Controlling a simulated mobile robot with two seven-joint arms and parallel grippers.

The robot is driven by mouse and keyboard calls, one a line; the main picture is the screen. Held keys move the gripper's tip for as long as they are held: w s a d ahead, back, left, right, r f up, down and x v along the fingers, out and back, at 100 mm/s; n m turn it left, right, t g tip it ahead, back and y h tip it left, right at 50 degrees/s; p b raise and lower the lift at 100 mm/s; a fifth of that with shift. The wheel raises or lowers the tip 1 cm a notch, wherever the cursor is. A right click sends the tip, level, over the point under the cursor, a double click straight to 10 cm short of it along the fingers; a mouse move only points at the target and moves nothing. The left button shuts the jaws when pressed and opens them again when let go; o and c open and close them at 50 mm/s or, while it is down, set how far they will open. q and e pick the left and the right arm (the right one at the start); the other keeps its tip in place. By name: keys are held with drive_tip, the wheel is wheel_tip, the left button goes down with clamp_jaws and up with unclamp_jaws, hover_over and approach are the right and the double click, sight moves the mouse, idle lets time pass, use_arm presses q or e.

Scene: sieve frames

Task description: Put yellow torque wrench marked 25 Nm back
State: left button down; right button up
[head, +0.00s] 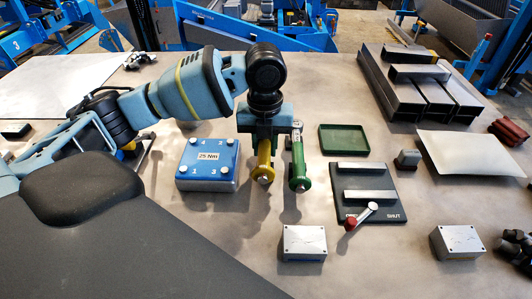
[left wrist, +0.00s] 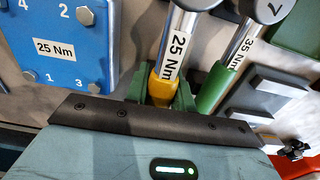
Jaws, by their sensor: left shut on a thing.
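My left gripper (head: 263,140) is shut on the yellow torque wrench (head: 264,165), in the middle of the head view. In the left wrist view its yellow handle (left wrist: 163,88) sits between the jaws, and its shaft carries a 25 Nm label. A green torque wrench (head: 299,165), labelled 35 Nm in the left wrist view (left wrist: 218,85), is close beside it on the right. Whether the two touch is unclear. A blue block (head: 208,178) marked 25 Nm, with numbered bolts, stands just left of the gripper. What supports the green wrench is hidden. My right gripper is out of view.
A green tray (head: 345,133) and a dark plate (head: 385,206) with a red-ended lever lie to the right. Metal channels (head: 420,100) stand at back right. Metal blocks (head: 304,236) sit near the front. Bare table lies between the tray and the channels.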

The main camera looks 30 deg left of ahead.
use_arm(q)
drive_tip(key=shift+w+r, duration=0.15)
drive_tip(key=shift+w+a, duration=0.2)
drive_tip(key=shift+w, duration=0.1)
drive_tip(key=shift+f, duration=1.8)
drive_tip(key=shift+f, duration=0.15)
drive_tip(key=c, duration=1.2)
unclamp_jaws()
drive_tip(key=shift+s+f, duration=0.1)
drive_tip(key=shift+f, duration=0.05)
wheel_tip(320, 180, up, 12)
drive_tip(key=shift+r+p, duration=0.25)
drive_tip(key=shift+p, duration=0.15)
